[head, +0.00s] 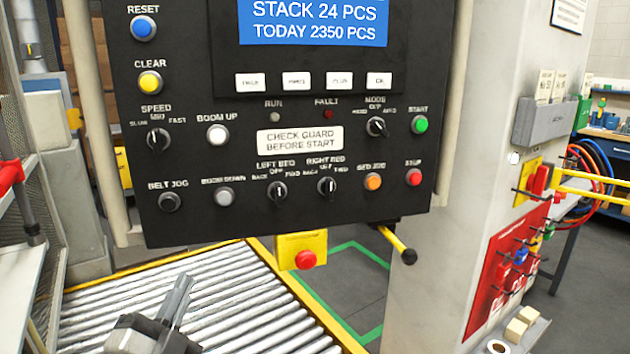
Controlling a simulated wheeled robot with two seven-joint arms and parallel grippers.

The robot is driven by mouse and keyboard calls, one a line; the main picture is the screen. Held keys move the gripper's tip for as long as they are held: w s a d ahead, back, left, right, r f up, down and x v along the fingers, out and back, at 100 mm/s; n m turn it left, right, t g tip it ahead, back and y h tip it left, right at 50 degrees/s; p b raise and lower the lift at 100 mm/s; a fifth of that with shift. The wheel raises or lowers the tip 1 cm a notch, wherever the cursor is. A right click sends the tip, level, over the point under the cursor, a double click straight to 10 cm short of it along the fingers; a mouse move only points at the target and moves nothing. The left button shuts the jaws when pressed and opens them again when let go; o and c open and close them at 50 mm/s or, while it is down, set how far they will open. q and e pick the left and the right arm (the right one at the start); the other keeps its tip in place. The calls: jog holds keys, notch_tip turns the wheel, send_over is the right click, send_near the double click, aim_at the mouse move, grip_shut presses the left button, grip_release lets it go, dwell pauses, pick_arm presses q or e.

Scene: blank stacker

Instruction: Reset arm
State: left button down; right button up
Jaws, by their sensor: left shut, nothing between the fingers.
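My left gripper (178,296) is at the lower left, in front of the roller conveyor and below the control panel. Its fingers are shut and empty, pointing up and slightly right. It touches nothing that I can see. The black control panel (230,100) fills the upper middle, with a blue screen (314,22) reading "STACK 24 PCS". My right gripper does not show.
The roller conveyor (240,312) with yellow edges lies below the panel. A yellow box with a red button (304,258) hangs under the panel, and a black-tipped yellow lever (397,243) sticks out beside it. A pale column (440,260) stands at right.

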pick_arm(q)
jog(key=s+d+f+n+g, duration=0.3)
jog(key=s+f+n+g, duration=0.2)
jog(key=f, duration=0.8)
jog(key=s+d+f+n+g, duration=0.4)
jog(key=s+f+n+g, duration=0.1)
jog(key=s+f, duration=0.7)
notch_tip(320, 180, down, 2)
jog(key=shift+d+n+g+h, duration=0.2)
jog(key=shift+n+g+h, duration=0.15)
jog(key=shift+g, duration=0.55)
jog(key=shift+s, duration=0.1)
